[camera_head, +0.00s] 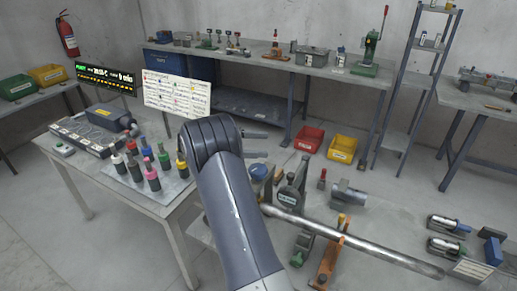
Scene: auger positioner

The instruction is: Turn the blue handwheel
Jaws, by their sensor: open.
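A blue round part (258,172), which looks like the blue handwheel, shows just right of my arm, partly hidden behind it. It sits at the left of a dark green and grey machine (292,195) with a long metal rod (350,243) running to the lower right. My gripper (258,145) shows at the right of my dark arm link, its two fingers pointing right and spread apart. It is open with nothing seen between the fingers. In the picture the fingers lie just above the blue part; contact cannot be told.
A table on the left holds several coloured bottles (148,172) and a grey device (95,130). An orange stand (328,262) is under the rod. Red (308,139) and yellow (343,148) bins lie behind. Metal cylinders (447,225) lie at the right.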

